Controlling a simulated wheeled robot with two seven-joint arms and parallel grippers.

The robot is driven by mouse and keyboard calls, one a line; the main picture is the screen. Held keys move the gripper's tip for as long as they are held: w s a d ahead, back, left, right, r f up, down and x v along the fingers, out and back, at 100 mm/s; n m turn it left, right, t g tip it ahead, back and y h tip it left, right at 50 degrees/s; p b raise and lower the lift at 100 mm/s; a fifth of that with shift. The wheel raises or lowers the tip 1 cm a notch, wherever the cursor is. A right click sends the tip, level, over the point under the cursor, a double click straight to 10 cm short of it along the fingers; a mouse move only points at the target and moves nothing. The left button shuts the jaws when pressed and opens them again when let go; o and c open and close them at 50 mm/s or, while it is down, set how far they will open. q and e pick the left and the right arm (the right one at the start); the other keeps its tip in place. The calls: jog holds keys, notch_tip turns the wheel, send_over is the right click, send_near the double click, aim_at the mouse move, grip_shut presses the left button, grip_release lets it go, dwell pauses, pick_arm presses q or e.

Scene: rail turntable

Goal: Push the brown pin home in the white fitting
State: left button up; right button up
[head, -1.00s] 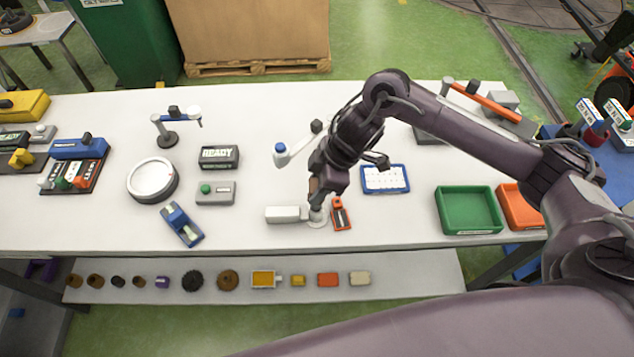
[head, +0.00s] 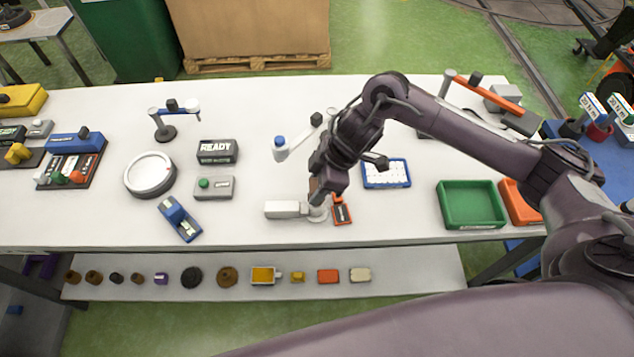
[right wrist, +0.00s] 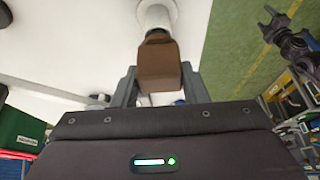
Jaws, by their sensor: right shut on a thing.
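The white fitting (head: 287,209) lies near the table's front edge, a pale block joined to a round upright part on a disc base. In the right wrist view the fitting's round white part (right wrist: 157,14) is at the top. My right gripper (head: 317,192) is directly above that round part. It is shut on the brown pin (right wrist: 159,66), whose blocky brown head sits between the two grey fingers. The pin's narrower dark end points at the fitting and meets its mouth in the picture. How deep it sits is hidden.
An orange-and-black device (head: 341,209) stands close to the right of the fitting. A blue-rimmed tray (head: 386,185) lies behind it, and a white post with a blue cap (head: 281,149) stands farther back.

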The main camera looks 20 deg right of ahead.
jog(key=shift+f+b, duration=0.45)
jog(key=shift+f, duration=0.3)
jog(key=o, duration=1.3)
jog(key=shift+c, duration=0.2)
jog(key=v, duration=0.7)
jog(key=shift+r+b, duration=0.4)
jog(key=shift+d, duration=0.1)
